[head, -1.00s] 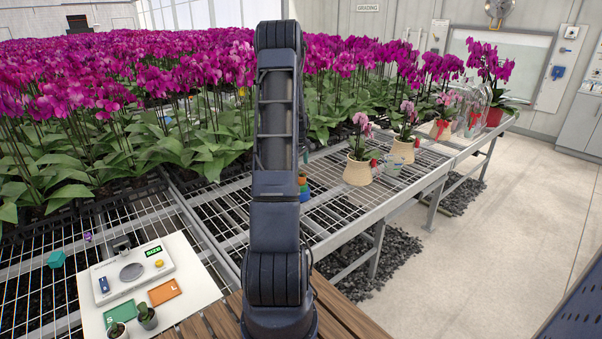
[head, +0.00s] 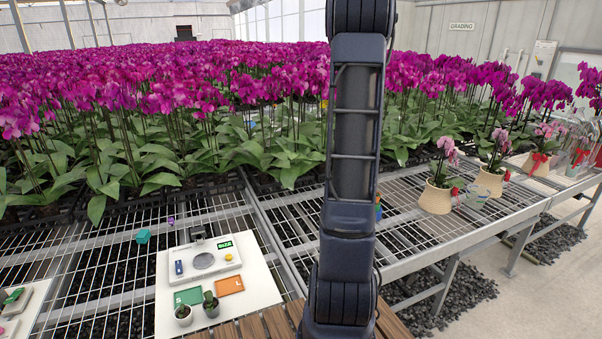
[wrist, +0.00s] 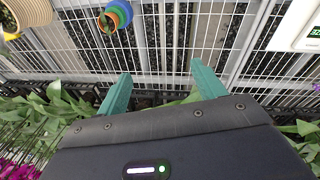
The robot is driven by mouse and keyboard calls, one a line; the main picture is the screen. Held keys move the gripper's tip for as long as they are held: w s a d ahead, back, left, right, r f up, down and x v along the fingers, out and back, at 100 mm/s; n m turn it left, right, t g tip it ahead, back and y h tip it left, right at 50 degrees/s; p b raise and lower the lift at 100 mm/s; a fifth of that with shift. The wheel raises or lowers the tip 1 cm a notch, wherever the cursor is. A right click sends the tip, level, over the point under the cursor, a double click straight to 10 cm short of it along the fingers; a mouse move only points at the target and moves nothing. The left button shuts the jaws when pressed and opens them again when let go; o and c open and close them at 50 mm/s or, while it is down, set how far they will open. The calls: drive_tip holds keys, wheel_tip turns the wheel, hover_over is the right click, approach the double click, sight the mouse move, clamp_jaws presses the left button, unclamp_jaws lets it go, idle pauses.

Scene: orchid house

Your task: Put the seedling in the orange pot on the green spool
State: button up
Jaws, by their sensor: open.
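My gripper (wrist: 161,70) shows in the wrist view, its two teal fingers apart with nothing between them, above the wire bench. In the head view only a sliver of this stack (head: 378,212) shows beside my arm. I cannot tell whether the green spool is part of it.
The white board (head: 258,291) carries a scale (head: 204,261), a green card (head: 188,296) and an orange card (head: 229,285). A teal piece (head: 143,236) lies on the mesh behind it. Woven-potted orchids (head: 435,198) stand at right. Dense orchids fill the back.

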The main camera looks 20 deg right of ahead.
drive_tip(key=s+a+r+m+t, duration=0.1)
drive_tip(key=s+a+r, duration=0.4)
drive_tip(key=a, duration=0.5)
drive_tip(key=s+a+r, duration=0.5)
drive_tip(key=a, duration=0.4)
drive_tip(key=s+a+m+t+y, duration=0.1)
drive_tip(key=s+a+t, duration=0.1)
drive_tip(key=s+a, duration=1.1)
drive_tip(key=s, duration=0.4)
drive_tip(key=shift+s+a+f, duration=0.2)
drive_tip(key=shift+a+f, duration=0.05)
drive_tip(key=shift+a, duration=0.05)
